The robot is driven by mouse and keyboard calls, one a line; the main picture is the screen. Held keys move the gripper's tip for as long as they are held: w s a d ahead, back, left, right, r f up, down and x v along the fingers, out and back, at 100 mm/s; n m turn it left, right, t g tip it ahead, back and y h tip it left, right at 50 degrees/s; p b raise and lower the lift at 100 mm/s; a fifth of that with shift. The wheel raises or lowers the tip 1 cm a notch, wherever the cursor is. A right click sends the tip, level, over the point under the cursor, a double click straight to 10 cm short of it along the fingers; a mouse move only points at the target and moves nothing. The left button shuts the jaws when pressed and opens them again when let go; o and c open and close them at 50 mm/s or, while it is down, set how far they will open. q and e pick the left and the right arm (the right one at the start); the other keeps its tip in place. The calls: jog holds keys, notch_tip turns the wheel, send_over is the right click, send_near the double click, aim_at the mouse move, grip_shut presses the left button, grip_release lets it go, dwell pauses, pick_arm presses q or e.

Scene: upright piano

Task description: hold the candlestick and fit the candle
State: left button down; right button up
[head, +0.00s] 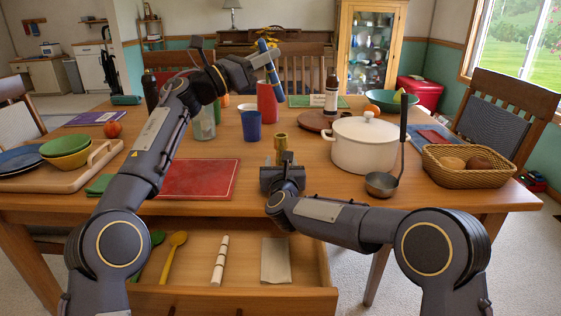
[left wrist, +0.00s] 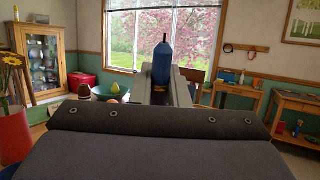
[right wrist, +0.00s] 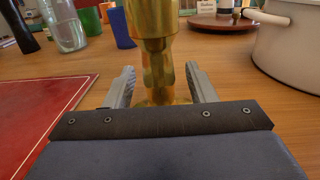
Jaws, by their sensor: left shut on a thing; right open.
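My left gripper (head: 258,64) is shut on the blue candle (head: 271,66) and holds it high above the table, tilted in the head view. In the left wrist view the candle (left wrist: 162,62) stands between the fingers with its dark wick at the top. The brass candlestick (head: 281,142) stands upright on the table. My right gripper (head: 283,165) is open and low, with its fingers on either side of the candlestick. In the right wrist view the candlestick (right wrist: 155,55) is between the spread fingers; its top is cut off and its foot is partly hidden by the gripper.
A white pot (head: 365,145) with a ladle (head: 383,182) stands right of the candlestick. A red mat (head: 200,178) lies to the left. A blue cup (head: 251,126), a red vase (head: 267,103) and a glass bottle (head: 203,122) stand behind. An open drawer (head: 318,262) juts out in front.

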jog(key=shift+w, duration=0.7)
jog(key=shift+c, duration=0.4)
grip_shut()
pick_arm(q)
jog(key=shift+d, duration=0.1)
jog(key=d+n+t+y, duration=0.1)
jog(key=n+y, duration=0.1)
jog(key=y, duration=0.1)
jog(key=w+d+f+n+t+y, duration=0.1)
jog(key=d+n+t+y, duration=0.1)
jog(key=y, duration=0.1)
jog(key=w+d+f+n+t+y, duration=0.1)
jog(key=n+t+y, duration=0.1)
jog(key=y, duration=0.1)
jog(key=shift+d+f+y, duration=0.15)
jog(key=shift+d+y, duration=0.05)
jog(key=shift+y, duration=0.2)
jog(key=shift+s+a+r+n+y, duration=0.15)
jog(key=shift+a+r+n+y, duration=0.25)
jog(key=shift+a+r+y, duration=0.2)
